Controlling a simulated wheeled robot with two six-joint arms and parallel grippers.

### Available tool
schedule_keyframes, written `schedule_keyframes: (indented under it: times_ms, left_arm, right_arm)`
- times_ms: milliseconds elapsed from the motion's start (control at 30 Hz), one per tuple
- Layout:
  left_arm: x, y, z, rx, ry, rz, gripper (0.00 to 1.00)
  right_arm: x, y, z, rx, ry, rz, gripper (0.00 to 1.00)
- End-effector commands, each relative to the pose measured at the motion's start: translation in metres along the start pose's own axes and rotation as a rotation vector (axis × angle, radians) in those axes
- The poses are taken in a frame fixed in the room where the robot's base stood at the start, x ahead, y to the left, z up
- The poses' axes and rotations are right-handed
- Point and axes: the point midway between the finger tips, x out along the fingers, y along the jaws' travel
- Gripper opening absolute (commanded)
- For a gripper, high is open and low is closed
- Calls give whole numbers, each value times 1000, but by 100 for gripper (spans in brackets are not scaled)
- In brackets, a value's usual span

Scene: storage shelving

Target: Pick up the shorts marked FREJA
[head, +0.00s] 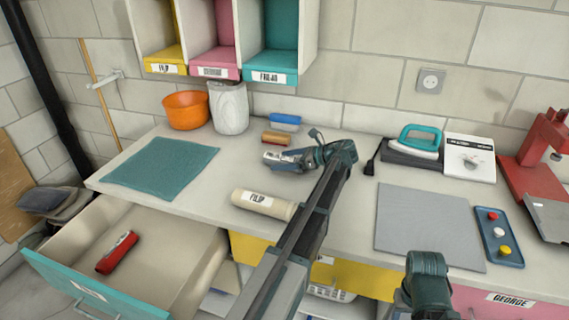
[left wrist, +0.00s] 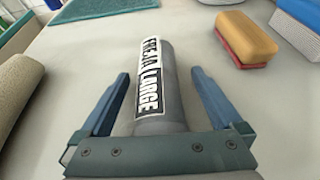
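The shorts marked FREJA are a grey roll with a white label reading "FREJA LARGE" (left wrist: 174,92), lying on the worktop. In the head view the roll (head: 272,156) is partly hidden by my left gripper (head: 288,157). In the left wrist view my left gripper (left wrist: 160,92) is open, with one blue finger on each side of the roll. Gaps show between the fingers and the roll. My right gripper does not show; only a teal part of my right arm is seen at the bottom right of the head view.
A cream roll marked FILIP (head: 263,204) lies in front. A yellow-and-red sponge (left wrist: 246,40) and a blue-topped block (head: 285,119) are behind. An open drawer (head: 185,262) holds a red roll (head: 117,252). A teal cloth (head: 160,167) and orange bowl (head: 186,109) are at left.

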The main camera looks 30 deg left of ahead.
Motion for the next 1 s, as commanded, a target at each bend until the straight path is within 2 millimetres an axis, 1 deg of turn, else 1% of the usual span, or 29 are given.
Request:
schedule_keyframes:
  times_ms: [33, 67, 200, 467, 500, 533, 833, 1000]
  left_arm:
    - [0, 0, 0, 0, 0, 0, 91]
    - [0, 0, 0, 0, 0, 0, 86]
    - [0, 0, 0, 0, 0, 0, 60]
    - [0, 0, 0, 0, 0, 0, 14]
    - [0, 0, 0, 0, 0, 0, 6]
    - [0, 0, 0, 0, 0, 0, 3]
    - [-1, 0, 2, 0, 0, 0, 3]
    - [-5, 0, 12, 0, 0, 0, 3]
  right_arm:
    - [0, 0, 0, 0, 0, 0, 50]
    - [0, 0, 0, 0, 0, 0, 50]
    - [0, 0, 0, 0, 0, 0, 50]
    - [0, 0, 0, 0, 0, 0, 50]
    - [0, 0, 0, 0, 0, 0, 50]
    - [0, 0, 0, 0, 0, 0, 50]
    - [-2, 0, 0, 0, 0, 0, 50]
    - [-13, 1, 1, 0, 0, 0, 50]
